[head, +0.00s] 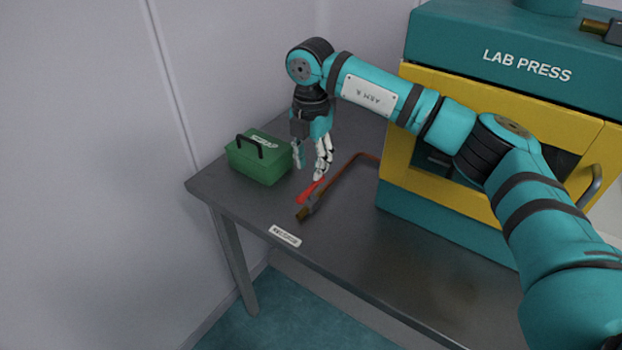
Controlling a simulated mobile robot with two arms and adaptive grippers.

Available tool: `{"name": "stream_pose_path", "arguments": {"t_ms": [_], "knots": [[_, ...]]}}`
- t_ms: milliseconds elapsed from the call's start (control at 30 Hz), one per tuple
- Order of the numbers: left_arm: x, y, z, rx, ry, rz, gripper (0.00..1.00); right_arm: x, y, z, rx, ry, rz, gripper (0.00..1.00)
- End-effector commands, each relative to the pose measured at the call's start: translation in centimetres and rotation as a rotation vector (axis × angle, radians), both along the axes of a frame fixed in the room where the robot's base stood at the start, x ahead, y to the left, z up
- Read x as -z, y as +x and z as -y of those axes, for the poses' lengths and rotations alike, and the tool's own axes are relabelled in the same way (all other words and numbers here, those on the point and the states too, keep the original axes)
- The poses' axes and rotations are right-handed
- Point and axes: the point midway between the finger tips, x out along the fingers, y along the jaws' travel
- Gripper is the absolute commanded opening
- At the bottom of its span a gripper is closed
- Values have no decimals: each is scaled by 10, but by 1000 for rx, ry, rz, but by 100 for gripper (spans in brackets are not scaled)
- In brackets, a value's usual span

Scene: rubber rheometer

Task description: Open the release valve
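The release valve shows as a brass fitting (305,213) with a red lever handle (308,191), at the near end of a copper pipe (345,166) that runs from the lab press. My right gripper (309,172) points down just above the far end of the red handle. Its two fingers are apart with a gap between them, and nothing shows in the gap. I cannot tell whether a fingertip touches the handle. My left gripper is not in view.
A green box with a black handle (259,159) stands on the grey table (345,255), just left of my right gripper. The teal and yellow lab press (480,65) stands at the right. A small white label (285,236) sits at the table's front edge.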

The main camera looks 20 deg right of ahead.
Motion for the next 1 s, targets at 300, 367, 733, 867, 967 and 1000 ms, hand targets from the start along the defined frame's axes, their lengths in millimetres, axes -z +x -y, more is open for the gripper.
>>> {"name": "stream_pose_path", "arguments": {"t_ms": [300, 367, 733, 867, 967, 1000], "knots": [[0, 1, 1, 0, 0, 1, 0, -43, 0, 0, 0, 1, -1, 35], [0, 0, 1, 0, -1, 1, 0, -45, 0, 0, 0, 1, -1, 35], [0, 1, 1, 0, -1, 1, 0, -46, 0, 0, 0, 0, -1, 35], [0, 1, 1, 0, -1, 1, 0, -46, 0, 0, -1, 0, -1, 35], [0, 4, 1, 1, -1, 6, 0, -46, 0, 0, -1, 0, -1, 35], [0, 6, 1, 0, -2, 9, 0, -45, 0, 0, -1, 0, -1, 35]]}}
